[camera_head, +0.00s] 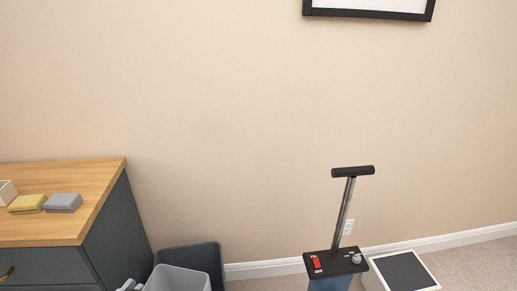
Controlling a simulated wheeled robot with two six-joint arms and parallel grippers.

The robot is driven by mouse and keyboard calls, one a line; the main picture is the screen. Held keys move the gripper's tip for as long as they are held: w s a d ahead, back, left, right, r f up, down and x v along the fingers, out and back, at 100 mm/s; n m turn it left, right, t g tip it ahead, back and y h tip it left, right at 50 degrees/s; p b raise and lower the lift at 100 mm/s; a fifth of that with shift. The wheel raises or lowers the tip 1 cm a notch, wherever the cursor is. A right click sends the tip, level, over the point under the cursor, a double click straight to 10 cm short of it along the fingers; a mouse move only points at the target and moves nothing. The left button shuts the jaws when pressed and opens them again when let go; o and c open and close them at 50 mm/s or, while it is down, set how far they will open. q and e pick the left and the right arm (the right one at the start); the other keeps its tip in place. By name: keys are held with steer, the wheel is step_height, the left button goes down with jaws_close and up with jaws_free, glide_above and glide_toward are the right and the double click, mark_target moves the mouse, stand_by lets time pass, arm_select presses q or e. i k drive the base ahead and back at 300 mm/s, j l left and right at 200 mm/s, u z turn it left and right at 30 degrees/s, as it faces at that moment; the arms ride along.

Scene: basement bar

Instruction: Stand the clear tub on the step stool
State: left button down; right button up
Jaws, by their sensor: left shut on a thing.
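The clear tub (176,279) shows at the bottom edge, pale grey and see-through, with its lower part cut off by the frame. My left gripper (133,286) is at the tub's left rim, shut on it; only a small light grey part of the gripper shows. The step stool (405,270), white with a dark top pad, stands on the carpet at the lower right, near the wall. Its top looks bare, and its front is cut off by the frame. The tub is well to the left of the stool. My right gripper is not in view.
A dark bin (195,254) stands just behind the tub. A machine (333,263) with a tall black handle (353,172) stands between the tub and the stool. A wood-topped cabinet (100,185) at left bears a yellow sponge (27,204) and a grey sponge (63,203).

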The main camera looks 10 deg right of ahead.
mark_target(404, 271)
steer(key=l+z, duration=0.1)
steer(key=l, duration=0.9)
steer(key=k+l, duration=0.1)
steer(key=l, duration=0.9)
steer(key=i+l, duration=0.3)
steer(key=l, duration=0.25)
steer(key=i+l+z, duration=0.15)
steer(key=l, duration=0.4)
steer(key=i+l, duration=0.4)
steer(key=i+l+z, duration=0.15)
steer(key=i+l, duration=0.15)
steer(key=l, duration=0.3)
steer(key=i+l, duration=0.35)
steer(key=l, duration=0.15)
steer(key=z, duration=0.05)
